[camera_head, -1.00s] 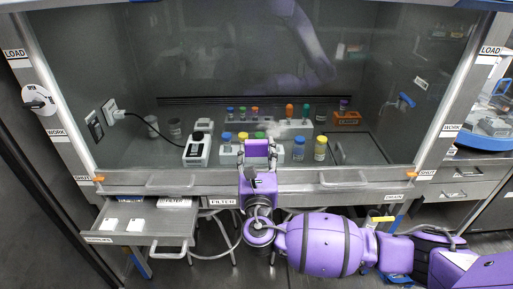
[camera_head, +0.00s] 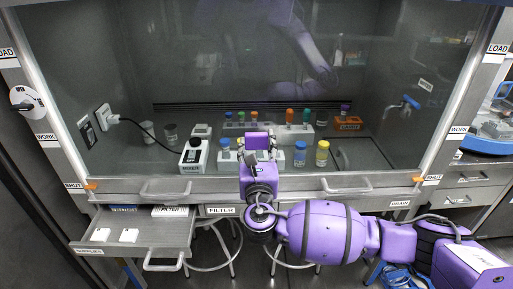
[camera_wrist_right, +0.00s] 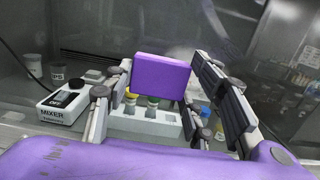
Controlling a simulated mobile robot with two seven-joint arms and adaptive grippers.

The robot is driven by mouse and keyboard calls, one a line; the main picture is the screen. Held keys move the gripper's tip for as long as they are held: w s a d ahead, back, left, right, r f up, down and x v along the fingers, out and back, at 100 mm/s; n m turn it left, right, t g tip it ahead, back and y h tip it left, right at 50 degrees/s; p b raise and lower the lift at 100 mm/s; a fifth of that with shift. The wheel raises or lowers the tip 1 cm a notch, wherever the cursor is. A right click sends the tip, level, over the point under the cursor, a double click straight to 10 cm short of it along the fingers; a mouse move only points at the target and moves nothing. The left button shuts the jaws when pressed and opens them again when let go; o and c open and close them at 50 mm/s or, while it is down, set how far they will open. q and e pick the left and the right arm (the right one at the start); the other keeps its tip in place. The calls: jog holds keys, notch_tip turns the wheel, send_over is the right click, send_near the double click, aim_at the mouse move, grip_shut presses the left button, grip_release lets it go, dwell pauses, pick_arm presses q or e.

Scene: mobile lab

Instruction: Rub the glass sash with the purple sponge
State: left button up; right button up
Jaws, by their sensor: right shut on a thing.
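The glass sash (camera_head: 200,65) is the large clear pane across the front of the hood, with a metal bottom rail and two handles. It reflects my purple arm. The purple sponge (camera_head: 257,140) is a flat block in front of the lower middle of the pane. My right gripper (camera_head: 258,154) is shut on it, with a finger on each side. In the right wrist view the sponge (camera_wrist_right: 160,77) stands upright between the fingers, its broad face toward the camera. A faint pale haze shows on the glass beside it. I cannot tell whether sponge and glass touch. My left gripper is not in view.
Behind the glass stand a mixer (camera_head: 194,155), a white rack (camera_head: 229,160), a blue-capped bottle (camera_head: 299,154) and a yellow-capped bottle (camera_head: 322,153). An open drawer (camera_head: 140,240) juts out at lower left. Stools stand below.

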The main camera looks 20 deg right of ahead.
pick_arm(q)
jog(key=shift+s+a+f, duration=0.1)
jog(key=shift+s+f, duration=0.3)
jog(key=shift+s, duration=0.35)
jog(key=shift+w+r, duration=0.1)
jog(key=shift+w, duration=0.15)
pick_arm(e)
jog(key=shift+w+d, duration=0.1)
jog(key=shift+w, duration=0.2)
jog(key=shift+w, duration=0.25)
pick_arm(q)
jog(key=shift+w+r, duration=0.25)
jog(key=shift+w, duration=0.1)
pick_arm(e)
jog(key=shift+w, duration=0.1)
jog(key=shift+w+d, duration=0.1)
jog(key=shift+w, duration=0.05)
jog(key=shift+d, duration=0.1)
